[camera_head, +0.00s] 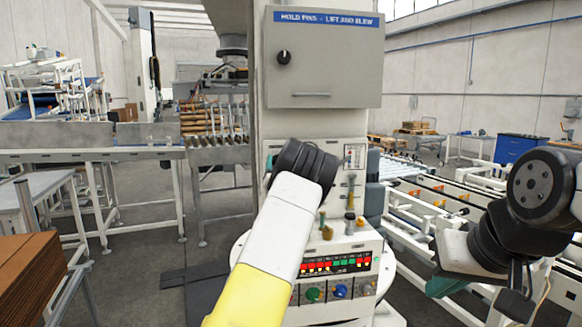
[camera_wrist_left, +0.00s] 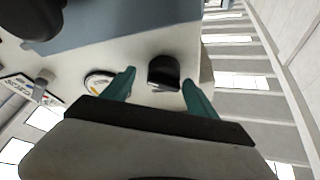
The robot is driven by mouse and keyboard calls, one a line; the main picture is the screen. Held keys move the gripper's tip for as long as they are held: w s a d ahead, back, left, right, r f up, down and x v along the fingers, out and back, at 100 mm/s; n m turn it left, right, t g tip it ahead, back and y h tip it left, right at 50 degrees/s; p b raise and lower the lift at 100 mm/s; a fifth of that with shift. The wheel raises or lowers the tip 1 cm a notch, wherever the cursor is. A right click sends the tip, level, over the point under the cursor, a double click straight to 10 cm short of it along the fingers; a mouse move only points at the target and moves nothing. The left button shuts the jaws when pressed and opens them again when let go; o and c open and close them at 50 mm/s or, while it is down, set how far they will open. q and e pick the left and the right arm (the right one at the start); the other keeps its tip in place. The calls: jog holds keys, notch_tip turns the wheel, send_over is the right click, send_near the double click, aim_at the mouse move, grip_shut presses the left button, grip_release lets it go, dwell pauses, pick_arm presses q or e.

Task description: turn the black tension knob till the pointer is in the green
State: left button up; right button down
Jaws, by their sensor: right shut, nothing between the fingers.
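A black knob (camera_wrist_left: 163,72) stands out from a pale panel in the left wrist view. My left gripper (camera_wrist_left: 160,88) is open, its teal fingers apart on either side of the knob, with a clear gap on the left side. A small round white dial (camera_wrist_left: 98,81) with a yellowish pointer is left of the fingers, partly cut off by my gripper; no green zone can be made out. In the head view my own wrist hides the left gripper and this knob. My right gripper (camera_head: 446,287) is shut and empty at the right, away from the machine.
A grey cabinet (camera_head: 330,75) with another black knob (camera_head: 284,57) is above. Below is a control panel (camera_head: 335,264) with coloured lights, green and blue buttons, and small levers. A roller conveyor (camera_head: 405,168) runs at the right. Brown stacked boards (camera_head: 28,280) are at the lower left.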

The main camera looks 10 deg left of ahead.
pick_arm(q)
jog(key=shift+s+a, duration=0.1)
jog(key=shift+s+f, duration=0.15)
jog(key=shift+s, duration=0.15)
jog(key=v, duration=0.7)
